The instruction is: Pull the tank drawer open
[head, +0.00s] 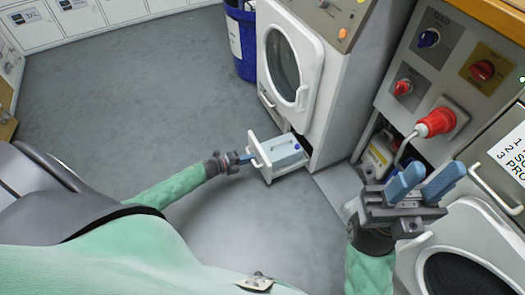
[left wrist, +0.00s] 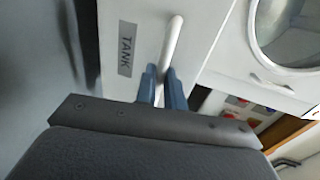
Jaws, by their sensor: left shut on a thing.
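The tank drawer (head: 268,172) stands pulled out from the base of the white dryer-like machine, with a blue-grey tank (head: 287,153) inside it. In the left wrist view its white front (left wrist: 150,40) carries a "TANK" label (left wrist: 127,48) and a white bar handle (left wrist: 172,45). My left gripper (head: 246,158) is at the drawer front, its blue fingers (left wrist: 162,85) shut on the handle. My right gripper (head: 424,182) is open and empty, raised at the right, with its fingers apart, well away from the drawer.
The machine (head: 318,60) with a round door stands behind the drawer. A blue bin (head: 242,40) is beside it. A panel with red and blue knobs and a red plug (head: 436,122) is at the right. Grey floor (head: 150,85) is clear at left.

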